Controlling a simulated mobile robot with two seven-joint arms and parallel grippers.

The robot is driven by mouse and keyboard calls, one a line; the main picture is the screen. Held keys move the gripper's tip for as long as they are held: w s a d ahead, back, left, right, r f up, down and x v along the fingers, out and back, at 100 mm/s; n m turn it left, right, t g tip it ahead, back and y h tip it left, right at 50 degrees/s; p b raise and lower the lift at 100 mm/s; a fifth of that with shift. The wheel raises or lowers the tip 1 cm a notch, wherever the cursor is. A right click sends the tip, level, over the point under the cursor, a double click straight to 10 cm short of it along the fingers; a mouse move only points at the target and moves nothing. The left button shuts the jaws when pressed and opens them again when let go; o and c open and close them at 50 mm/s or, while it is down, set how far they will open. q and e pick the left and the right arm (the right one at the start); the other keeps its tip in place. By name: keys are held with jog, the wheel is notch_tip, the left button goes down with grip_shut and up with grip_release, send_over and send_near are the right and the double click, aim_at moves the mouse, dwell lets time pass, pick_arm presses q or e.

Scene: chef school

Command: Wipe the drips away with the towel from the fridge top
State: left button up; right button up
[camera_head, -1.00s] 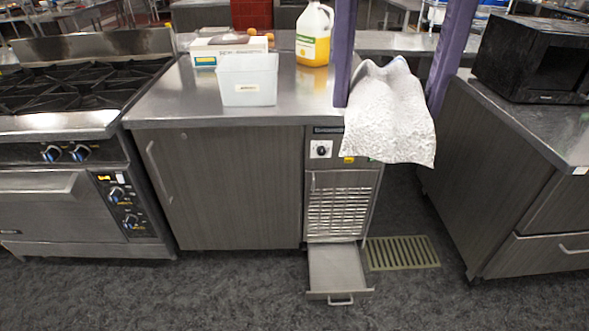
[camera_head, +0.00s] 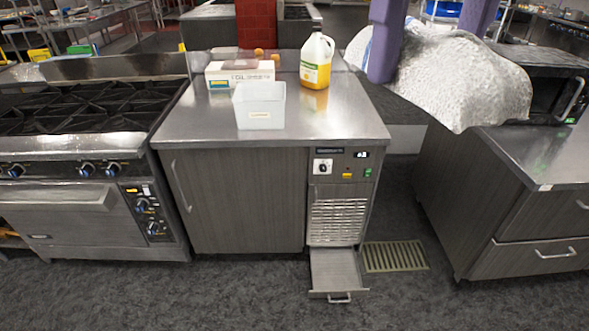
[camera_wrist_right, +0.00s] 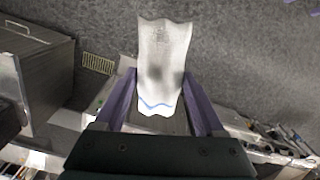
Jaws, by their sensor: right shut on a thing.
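I cannot make out any drips on that top. My right gripper (camera_head: 430,45) has purple fingers and is shut on the white, textured towel (camera_head: 460,80). The towel hangs in the air right of the fridge top, apart from it, in front of the right counter. The right wrist view shows the towel (camera_wrist_right: 165,60) between the purple fingers (camera_wrist_right: 160,85), with a blue stripe near the grip. My left gripper is out of view.
A white bin (camera_head: 260,108), a box (camera_head: 240,72) and a jug of yellow liquid (camera_head: 316,62) stand on the fridge top. A low drawer (camera_head: 336,270) is pulled out below the vent. A stove (camera_head: 75,120) is left; a microwave (camera_head: 545,88) sits on the right counter (camera_head: 560,150).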

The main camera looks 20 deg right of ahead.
notch_tip(320, 180, up, 16)
jog(key=p, duration=1.2)
jog(key=shift+r, duration=0.15)
notch_tip(320, 180, down, 11)
jog(key=b, duration=0.8)
jog(key=shift+f+b, duration=0.65)
jog(key=shift+f, duration=0.25)
jog(key=shift+f, duration=0.1)
